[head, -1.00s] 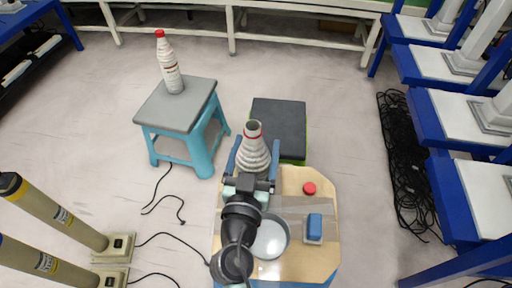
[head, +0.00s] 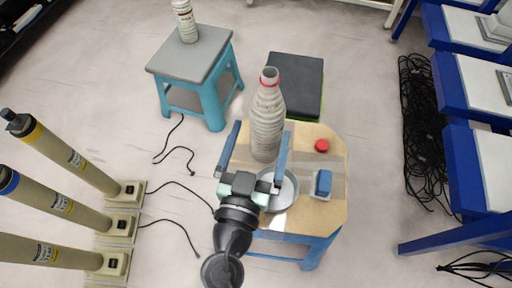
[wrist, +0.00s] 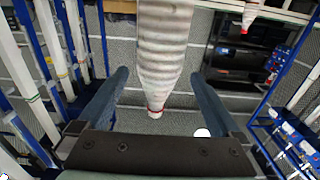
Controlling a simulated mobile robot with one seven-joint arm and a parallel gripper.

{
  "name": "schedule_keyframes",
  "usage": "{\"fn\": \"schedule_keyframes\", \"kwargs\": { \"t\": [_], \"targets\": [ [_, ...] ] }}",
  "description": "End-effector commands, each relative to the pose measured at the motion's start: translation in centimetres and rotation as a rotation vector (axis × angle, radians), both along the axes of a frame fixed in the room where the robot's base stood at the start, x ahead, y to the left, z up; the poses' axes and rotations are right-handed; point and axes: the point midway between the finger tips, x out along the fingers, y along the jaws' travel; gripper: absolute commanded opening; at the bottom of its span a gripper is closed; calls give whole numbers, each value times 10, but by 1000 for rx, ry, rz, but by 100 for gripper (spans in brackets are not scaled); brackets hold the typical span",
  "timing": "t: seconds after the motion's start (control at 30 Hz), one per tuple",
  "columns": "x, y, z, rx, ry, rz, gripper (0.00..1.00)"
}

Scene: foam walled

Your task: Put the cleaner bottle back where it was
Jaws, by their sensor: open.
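A pale ribbed bottle (head: 267,120) with a red ring near its narrow top stands upright at the back left of a small wooden-topped table (head: 333,160). It also shows in the wrist view (wrist: 164,45), narrow end downward. My gripper (head: 262,128) is open, its two blue fingers (wrist: 160,73) one on each side of the bottle in the picture. I see no contact; the bottle's base is partly hidden. A second white bottle (head: 185,22) stands on a grey-topped blue stool (head: 192,55), its top out of frame. I cannot tell which bottle is the cleaner.
On the table are a round pale dish (head: 284,193), a red round piece (head: 321,146) and a blue block (head: 323,183). A dark box (head: 296,82) stands behind. Tan posts (head: 70,150) stand left, blue-framed benches (head: 470,150) right. Cables cross the floor.

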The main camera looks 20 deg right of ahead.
Motion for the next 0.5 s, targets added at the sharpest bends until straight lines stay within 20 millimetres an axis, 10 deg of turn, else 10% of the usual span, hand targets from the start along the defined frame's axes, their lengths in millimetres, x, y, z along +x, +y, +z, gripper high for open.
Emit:
{"fn": "schedule_keyframes", "kwargs": {
  "t": [0.5],
  "targets": [
    [-22, 15, 0, 0, -1, 0, 100]
  ]
}}
